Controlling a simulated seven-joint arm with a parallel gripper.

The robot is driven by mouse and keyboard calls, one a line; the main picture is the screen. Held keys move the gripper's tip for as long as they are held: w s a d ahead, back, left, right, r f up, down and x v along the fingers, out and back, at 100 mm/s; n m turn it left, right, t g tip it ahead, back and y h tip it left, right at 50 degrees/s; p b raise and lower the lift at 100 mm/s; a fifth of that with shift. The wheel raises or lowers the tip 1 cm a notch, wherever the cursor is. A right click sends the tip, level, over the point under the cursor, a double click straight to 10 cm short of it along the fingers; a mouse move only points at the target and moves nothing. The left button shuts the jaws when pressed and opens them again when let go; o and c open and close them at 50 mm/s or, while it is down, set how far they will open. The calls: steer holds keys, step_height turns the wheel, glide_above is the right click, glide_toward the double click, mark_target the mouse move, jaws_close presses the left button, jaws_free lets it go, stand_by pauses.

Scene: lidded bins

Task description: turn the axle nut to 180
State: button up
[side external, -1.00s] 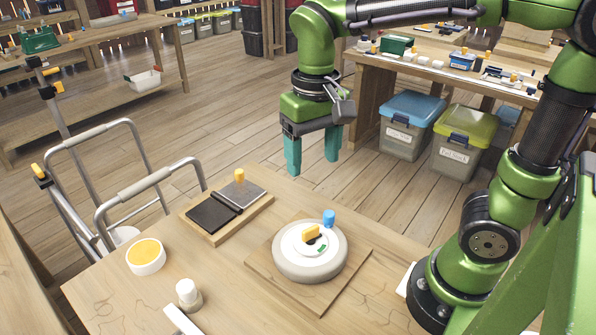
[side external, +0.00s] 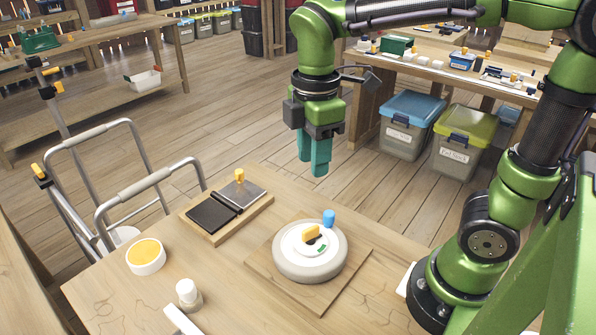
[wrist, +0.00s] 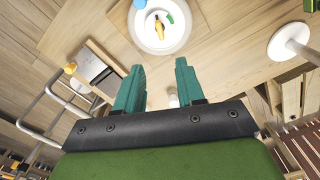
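A round grey-white wheel hub (side external: 293,268) lies on a square wooden board (side external: 262,275) on the near table. On its white central disc sits a yellow nut (side external: 312,232), which I take as the axle nut, with a dark patch beside it and a green mark (side external: 321,248) nearby. A blue peg (side external: 329,217) stands at the hub's far rim. In the wrist view the hub (wrist: 181,38) and yellow nut (wrist: 158,29) show at the top. My gripper (side external: 312,168) hangs above and beyond the hub, touching nothing. Its teal fingers (wrist: 160,75) are apart and empty.
A hinged dark plate on a wooden base (side external: 212,214) with a yellow knob (side external: 239,175) lies left of the hub. A white bowl with yellow contents (side external: 146,256) and a white bottle (side external: 188,293) stand nearer the front left. Metal rails (side external: 135,190) flank the table's left side.

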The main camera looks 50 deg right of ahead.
steer(key=n, duration=0.1)
glide_toward(311, 228)
step_height(311, 228, down, 9)
steer(key=shift+f, duration=0.15)
stand_by(0.3)
steer(key=shift+c, duration=0.3)
jaws_close()
